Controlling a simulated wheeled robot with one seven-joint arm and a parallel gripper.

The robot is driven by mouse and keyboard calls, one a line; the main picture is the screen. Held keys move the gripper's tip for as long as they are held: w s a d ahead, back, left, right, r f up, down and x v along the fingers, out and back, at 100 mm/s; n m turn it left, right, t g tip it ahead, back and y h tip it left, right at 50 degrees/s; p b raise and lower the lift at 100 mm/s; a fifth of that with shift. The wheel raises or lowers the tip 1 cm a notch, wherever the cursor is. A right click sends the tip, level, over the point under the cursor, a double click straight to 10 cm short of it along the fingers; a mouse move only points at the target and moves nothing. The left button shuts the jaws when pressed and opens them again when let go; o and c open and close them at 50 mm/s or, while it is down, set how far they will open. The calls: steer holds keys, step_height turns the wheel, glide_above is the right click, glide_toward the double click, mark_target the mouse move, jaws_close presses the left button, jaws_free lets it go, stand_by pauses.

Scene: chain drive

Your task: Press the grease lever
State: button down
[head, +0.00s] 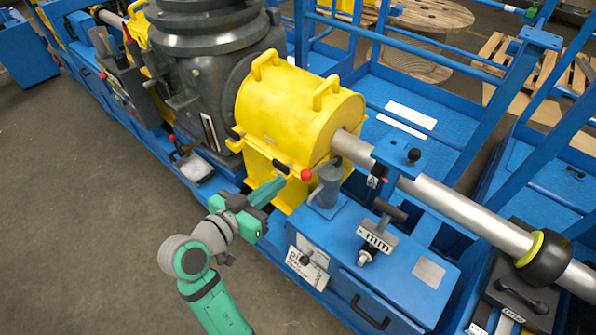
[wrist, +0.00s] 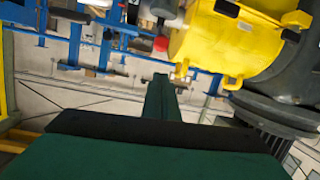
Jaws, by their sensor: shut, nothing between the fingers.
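A grey upright cylinder (head: 331,181), which looks like the grease pump, stands on the blue cabinet in front of the yellow guard. A thin lever with a red knob (head: 306,175) juts from it to the left. In the wrist view the red knob (wrist: 160,44) shows beyond my fingers, near the yellow guard. My green gripper (head: 282,182) is shut and empty. Its fingertips are just left of the red knob in the head view and look apart from it, though the exact depth gap cannot be told. In the wrist view my gripper (wrist: 164,82) points toward the knob.
The yellow guard (head: 295,110) rises behind the knob, with a steel shaft (head: 455,207) running right. A black T-handle (head: 388,211) and a label plate (head: 376,239) stand on the blue cabinet (head: 335,240). The grey floor (head: 90,200) at left is clear.

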steer(key=shift+s+a+r+m+g+h, duration=0.15)
steer(key=shift+r+m, duration=0.2)
steer(key=shift+r, duration=0.2)
steer(key=shift+s+a+r+m+g+h, duration=0.1)
steer(key=shift+r+m, duration=0.2)
steer(key=shift+r, duration=0.25)
steer(key=shift+s+a+r+m+g+h, duration=0.15)
steer(key=shift+r+m, duration=0.2)
steer(key=shift+r, duration=0.2)
steer(key=shift+w, duration=0.15)
steer(key=w+d+f, duration=0.5)
steer(key=w+f, duration=0.1)
steer(key=w, duration=0.1)
steer(key=shift+w+d+f, duration=0.2)
steer(key=shift+w+d, duration=0.15)
